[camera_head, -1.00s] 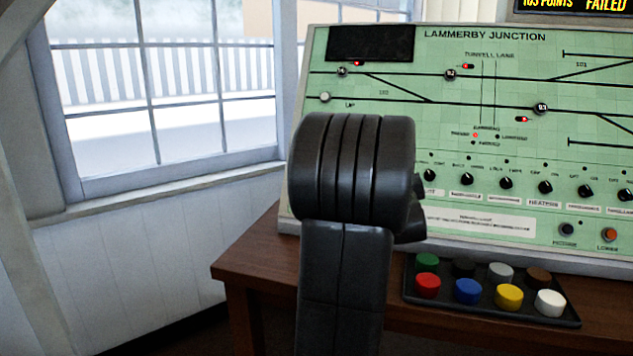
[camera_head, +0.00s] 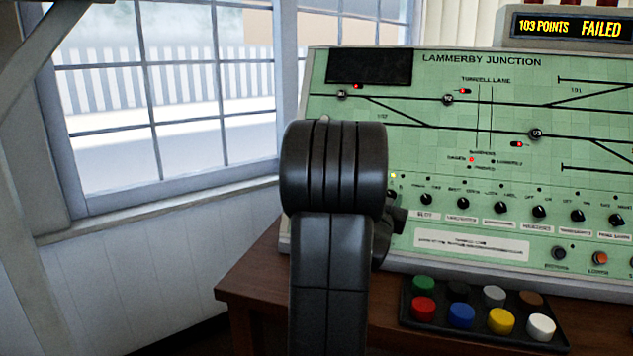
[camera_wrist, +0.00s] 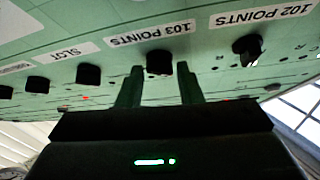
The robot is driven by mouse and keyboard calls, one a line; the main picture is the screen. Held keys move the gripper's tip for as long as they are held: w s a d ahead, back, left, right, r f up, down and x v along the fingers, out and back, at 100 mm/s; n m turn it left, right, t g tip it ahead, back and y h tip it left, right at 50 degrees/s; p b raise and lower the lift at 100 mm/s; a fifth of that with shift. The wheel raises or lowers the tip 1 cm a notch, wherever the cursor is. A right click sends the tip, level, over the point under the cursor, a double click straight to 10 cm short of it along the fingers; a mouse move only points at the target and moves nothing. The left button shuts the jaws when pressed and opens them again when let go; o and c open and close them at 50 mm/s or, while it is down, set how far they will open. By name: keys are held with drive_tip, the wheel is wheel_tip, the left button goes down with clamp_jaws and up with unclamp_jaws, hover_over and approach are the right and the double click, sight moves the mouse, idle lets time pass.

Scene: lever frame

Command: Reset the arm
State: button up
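My arm (camera_head: 333,190), black and thick, stands folded in the middle of the head view and covers the panel's lower left part. A black knob (camera_wrist: 159,63) under the label "103 POINTS" shows between the fingertips. I cannot tell whether the fingers touch it or the panel. Another black knob (camera_wrist: 247,48) under "102 POINTS" is to the right, clear of the fingers.
The green Lammerby Junction panel (camera_head: 440,150) stands on a wooden desk (camera_head: 250,290). A display (camera_head: 570,27) reads "103 POINTS FAILED". A black tray (camera_head: 409,318) of coloured buttons sits in front of the panel. A window (camera_head: 180,100) and white wall are at left.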

drive_tip(key=shift+w+a+r+m+g+h+p, duration=0.1)
drive_tip(key=shift+m+g+h+p, duration=0.5)
drive_tip(key=shift+m+p, duration=0.65)
drive_tip(key=shift+a+r+m+g+h+p, duration=0.15)
drive_tip(key=shift+m+g+h+p, duration=0.4)
drive_tip(key=shift+m+p, duration=0.7)
drive_tip(key=shift+w+a+r+m+g+h+p, duration=0.1)
drive_tip(key=shift+m+g+h+p, duration=0.45)
drive_tip(key=shift+m+p, duration=0.7)
drive_tip(key=shift+f+m+g+h+p, duration=0.1)
drive_tip(key=shift+m+g+h+p, duration=0.35)
drive_tip(key=shift+m+p, duration=0.5)
drive_tip(key=shift+f, duration=0.1)
